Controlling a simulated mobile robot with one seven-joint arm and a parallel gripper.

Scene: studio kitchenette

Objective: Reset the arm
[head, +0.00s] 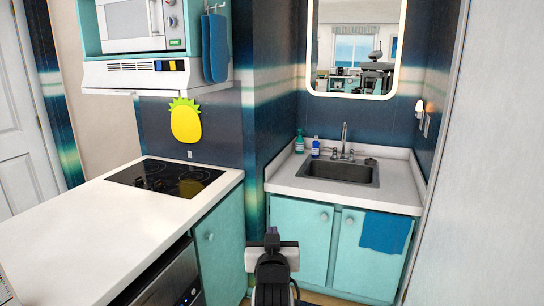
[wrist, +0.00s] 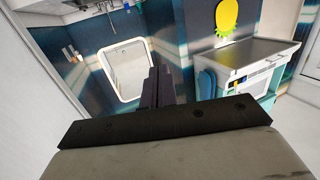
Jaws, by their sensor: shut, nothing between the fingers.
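My gripper (head: 272,233) is at the bottom centre of the head view, with my arm folded upright below it. In the wrist view my gripper (wrist: 163,84) shows its dark fingers close together, with nothing visible between them. It is in free air in front of the teal sink cabinet (head: 308,240) in the head view and touches nothing that I can see.
A white counter (head: 75,235) with a black cooktop (head: 165,178) is at the left. An oven (head: 172,285) is below it. A sink (head: 340,172) with two bottles beside it is at the back right. A blue towel (head: 385,232) hangs on the sink cabinet. A pale wall (head: 485,170) closes the right.

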